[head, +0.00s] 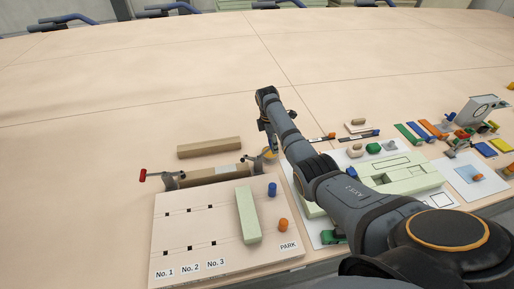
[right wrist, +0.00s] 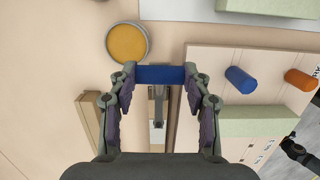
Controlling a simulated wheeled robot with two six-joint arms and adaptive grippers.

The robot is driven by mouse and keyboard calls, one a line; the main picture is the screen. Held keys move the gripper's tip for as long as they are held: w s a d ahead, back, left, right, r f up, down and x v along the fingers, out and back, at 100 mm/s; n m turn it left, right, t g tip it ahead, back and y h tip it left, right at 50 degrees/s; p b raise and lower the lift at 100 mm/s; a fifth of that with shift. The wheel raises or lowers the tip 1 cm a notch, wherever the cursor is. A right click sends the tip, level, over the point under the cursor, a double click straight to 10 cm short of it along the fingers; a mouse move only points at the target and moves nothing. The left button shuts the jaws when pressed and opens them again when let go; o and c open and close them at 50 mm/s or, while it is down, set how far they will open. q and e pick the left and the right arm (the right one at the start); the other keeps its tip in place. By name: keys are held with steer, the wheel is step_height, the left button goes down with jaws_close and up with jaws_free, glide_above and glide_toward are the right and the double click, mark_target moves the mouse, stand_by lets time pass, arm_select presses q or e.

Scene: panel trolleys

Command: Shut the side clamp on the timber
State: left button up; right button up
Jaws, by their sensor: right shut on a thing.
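A timber (head: 212,175) lies at the back edge of the white-topped board, between a clamp with a red handle (head: 143,174) at its left end and a grey clamp at its right end. My right gripper (right wrist: 160,74) is shut on the blue handle (right wrist: 160,75) of the right-end clamp, with one finger at each end of the handle. The grey clamp arm (right wrist: 159,105) runs from the handle back over the timber in the right wrist view. Whether its tip touches the timber, I cannot tell. In the head view my right arm hides much of this clamp. My left gripper is not in view.
A second timber (head: 209,148) lies loose behind, and shows in the wrist view (right wrist: 92,122). A yellow disc (right wrist: 128,43) is close to my right fingers. The board (head: 175,240) bears a green bar (head: 248,213), a blue peg (head: 272,189) and an orange peg (head: 283,225).

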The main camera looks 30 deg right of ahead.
steer(key=shift+s+d+f, duration=0.2)
steer(key=shift+d+f, duration=0.4)
steer(key=shift+f, duration=0.2)
steer(key=shift+s+d+f+b, duration=0.1)
steer(key=shift+d+f+b, duration=0.35)
steer(key=shift+f, duration=0.45)
steer(key=shift+f, duration=0.2)
steer(key=o, duration=1)
steer(key=shift+d, duration=0.1)
steer(key=shift+r, duration=0.1)
